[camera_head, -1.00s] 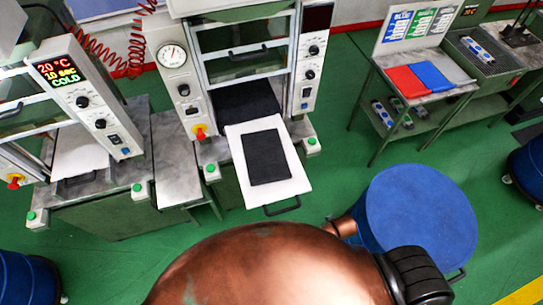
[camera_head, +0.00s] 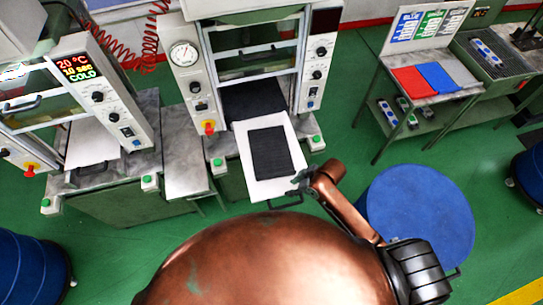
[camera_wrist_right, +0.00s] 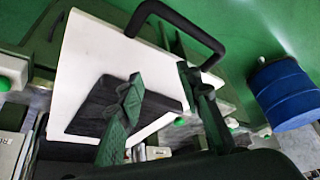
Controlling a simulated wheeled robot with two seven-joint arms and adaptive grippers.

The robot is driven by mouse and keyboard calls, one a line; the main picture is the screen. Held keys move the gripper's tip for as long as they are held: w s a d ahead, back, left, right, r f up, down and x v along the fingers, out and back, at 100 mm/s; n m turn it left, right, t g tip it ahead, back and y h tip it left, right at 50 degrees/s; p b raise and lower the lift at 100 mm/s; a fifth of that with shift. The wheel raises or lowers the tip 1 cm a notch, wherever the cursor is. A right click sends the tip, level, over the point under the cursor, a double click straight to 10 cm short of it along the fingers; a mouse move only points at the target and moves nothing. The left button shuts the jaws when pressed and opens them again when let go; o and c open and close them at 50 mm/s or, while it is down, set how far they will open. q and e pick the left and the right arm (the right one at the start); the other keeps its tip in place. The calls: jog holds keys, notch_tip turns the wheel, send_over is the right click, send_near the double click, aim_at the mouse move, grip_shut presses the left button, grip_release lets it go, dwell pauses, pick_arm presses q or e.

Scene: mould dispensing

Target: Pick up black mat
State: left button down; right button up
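The black mat (camera_head: 269,153) lies flat on a white pulled-out tray (camera_head: 256,186) in front of the middle press. In the right wrist view the mat (camera_wrist_right: 95,103) lies on the white tray (camera_wrist_right: 82,50), partly behind a finger. My right gripper (camera_head: 300,183) is at the tray's front right corner, near the mat but apart from it. In the right wrist view its two fingers (camera_wrist_right: 165,90) are spread with nothing between them. My left gripper is not in view.
The tray's black handle (camera_head: 285,205) sticks out at its front edge, close to my right gripper. A blue drum (camera_head: 420,215) stands at the right. Another press (camera_head: 85,80) stands at the left. A side table holds a red mat (camera_head: 412,82) and a blue one (camera_head: 437,76).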

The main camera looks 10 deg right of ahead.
aim_at(277, 174)
jog(key=w+n, duration=0.1)
jog(key=w+a+r+n, duration=0.1)
jog(key=w+a+n+g, duration=0.1)
jog(key=w, duration=0.1)
jog(key=shift+w+a+r+n+y, duration=0.1)
jog(key=shift+a+r+n+y, duration=0.1)
jog(key=shift+r+n+y, duration=0.1)
jog(key=w+r+n, duration=0.1)
jog(key=w+r+n+g, duration=0.1)
jog(key=w+d+n+g, duration=0.1)
jog(key=w, duration=0.1)
jog(key=shift+w+r+n, duration=0.1)
jog(key=shift+r+n, duration=0.2)
jog(key=shift+r, duration=0.1)
jog(key=shift+p+x, duration=0.45)
jog(key=shift+x, duration=0.75)
jog(key=p+x, duration=0.1)
jog(key=x, duration=0.3)
jog(key=shift+w+f, duration=0.15)
jog(key=shift+f, duration=0.05)
jog(key=shift+a+f, duration=0.15)
jog(key=shift+f, duration=0.2)
jog(key=shift+c, duration=0.2)
grip_shut()
